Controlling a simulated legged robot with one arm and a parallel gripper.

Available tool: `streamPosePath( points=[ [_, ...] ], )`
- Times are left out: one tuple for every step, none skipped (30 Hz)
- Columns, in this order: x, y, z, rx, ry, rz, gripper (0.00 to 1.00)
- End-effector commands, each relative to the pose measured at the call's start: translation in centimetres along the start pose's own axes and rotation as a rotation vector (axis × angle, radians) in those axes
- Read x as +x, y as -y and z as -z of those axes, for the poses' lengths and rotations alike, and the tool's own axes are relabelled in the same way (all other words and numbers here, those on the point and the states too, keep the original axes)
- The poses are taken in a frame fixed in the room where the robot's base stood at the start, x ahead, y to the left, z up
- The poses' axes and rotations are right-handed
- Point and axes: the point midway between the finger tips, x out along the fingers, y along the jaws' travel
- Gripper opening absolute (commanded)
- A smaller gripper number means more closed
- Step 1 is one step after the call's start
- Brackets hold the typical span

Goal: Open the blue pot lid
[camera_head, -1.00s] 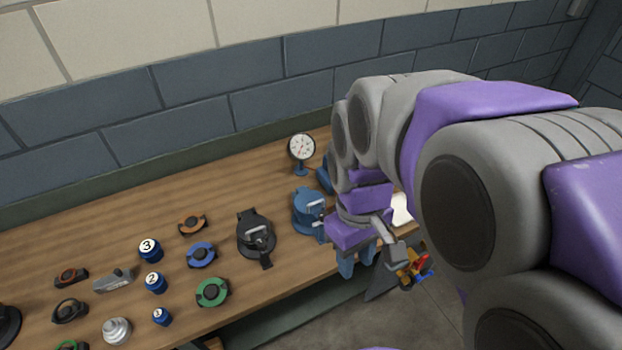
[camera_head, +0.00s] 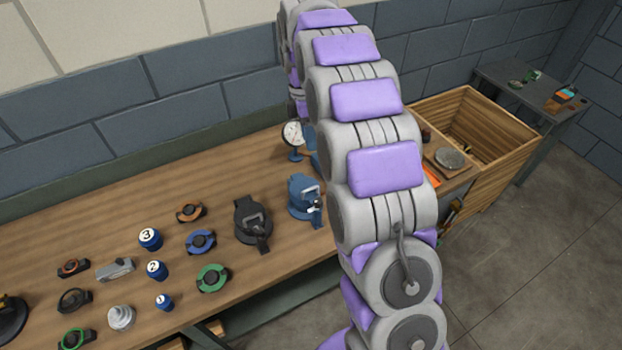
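The blue pot (camera_head: 300,198) stands on the wooden workbench, just left of my arm. Its lid seems to be down, with a light metal handle or latch at its right front; the details are too small to tell.
A dial gauge (camera_head: 293,134) stands behind the pot. A black latched fixture (camera_head: 252,222) is to its left. A wooden crate (camera_head: 517,142) stands right of my arm.

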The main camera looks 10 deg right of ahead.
Motion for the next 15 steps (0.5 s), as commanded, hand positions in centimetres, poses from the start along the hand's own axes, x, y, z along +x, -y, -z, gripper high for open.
streamPosePath(
  points=[
    [0.5,-1.4,0.1,-0.051,0.002,0.003,0.36],
    [0.6,-2.0,0.1,-0.082,0.003,0.003,0.36],
    [0.9,-2.7,0.1,-0.12,0.004,0.005,0.36],
    [1.1,-3.2,0.1,-0.146,0.004,0.007,0.36],
    [1.3,-3.7,0.2,-0.17,0.005,0.007,0.36],
    [1.4,-4.2,0.2,-0.198,0.006,0.007,0.36],
    [1.6,-4.5,0.2,-0.215,0.006,0.006,0.36],
    [1.7,-4.8,0.2,-0.231,0.007,0.007,0.36],
    [1.8,-5.1,0.2,-0.247,0.007,0.007,0.36],
    [1.9,-5.2,0.2,-0.258,0.008,0.007,0.36],
    [2.0,-5.4,0.2,-0.265,0.008,0.007,0.36],
    [2.1,-5.5,0.2,-0.271,0.008,0.007,0.36],
    [2.2,-5.5,0.2,-0.274,0.008,0.008,0.36],
    [2.4,-5.5,0.2,-0.276,0.008,0.008,0.36],
    [2.6,-5.5,0.2,-0.277,0.008,0.009,0.36]
  ],
)
